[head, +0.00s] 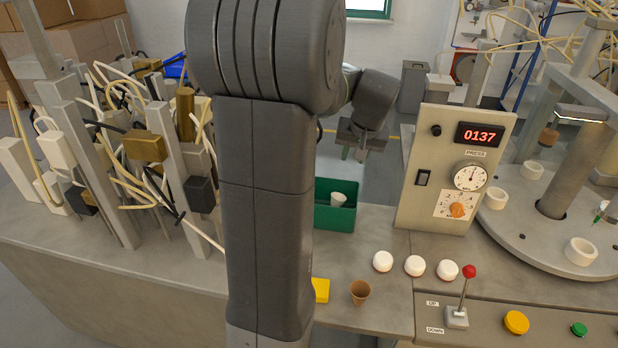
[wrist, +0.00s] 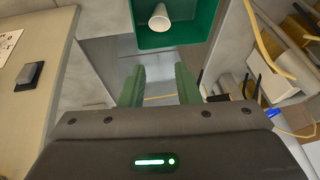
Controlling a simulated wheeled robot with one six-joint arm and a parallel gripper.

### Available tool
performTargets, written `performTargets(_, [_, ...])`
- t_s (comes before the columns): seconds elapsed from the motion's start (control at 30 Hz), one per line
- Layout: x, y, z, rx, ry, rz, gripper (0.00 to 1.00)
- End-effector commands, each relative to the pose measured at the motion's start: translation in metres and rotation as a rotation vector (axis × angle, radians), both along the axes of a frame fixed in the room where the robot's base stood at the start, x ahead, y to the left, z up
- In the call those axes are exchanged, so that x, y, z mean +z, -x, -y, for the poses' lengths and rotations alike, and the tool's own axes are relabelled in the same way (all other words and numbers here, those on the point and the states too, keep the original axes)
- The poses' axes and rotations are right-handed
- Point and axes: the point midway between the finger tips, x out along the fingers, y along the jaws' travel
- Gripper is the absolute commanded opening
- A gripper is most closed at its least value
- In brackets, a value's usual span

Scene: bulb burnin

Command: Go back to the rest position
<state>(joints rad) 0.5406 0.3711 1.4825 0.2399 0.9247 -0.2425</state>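My gripper (head: 357,152) hangs in the air beyond the green bin, past the far side of the bench in the head view. In the wrist view its two green fingers stand apart with nothing between them (wrist: 159,88). The green bin (head: 332,219) stands on the bench with a whitish cup-shaped piece (head: 338,199) in it. The bin (wrist: 204,30) and the piece (wrist: 159,18) also show at the top of the wrist view. My arm hides part of the bench in the head view.
A control panel (head: 410,208) with a red display stands right of the bin. Several white round pieces (head: 414,266), a brown cup (head: 360,292) and a yellow block (head: 321,290) lie in front. A red-knobbed lever (head: 463,295) and a round turntable (head: 530,255) are right. Cables and posts (head: 115,190) crowd the left.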

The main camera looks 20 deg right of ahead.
Motion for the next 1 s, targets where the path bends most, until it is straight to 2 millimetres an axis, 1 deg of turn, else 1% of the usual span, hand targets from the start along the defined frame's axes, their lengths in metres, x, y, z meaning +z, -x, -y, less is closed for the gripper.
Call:
performTargets(0.17, [-0.018,-0.007,0.000,0.001,-0.003,-0.004,0.29])
performTargets(0.53, [-0.076,-0.033,0.001,0.001,-0.003,-0.004,0.29])
performTargets(0.9, [-0.125,-0.056,0.002,0.001,-0.002,-0.003,0.29])
performTargets(1.0, [-0.108,-0.056,0.003,0.001,0.001,0.002,0.29])
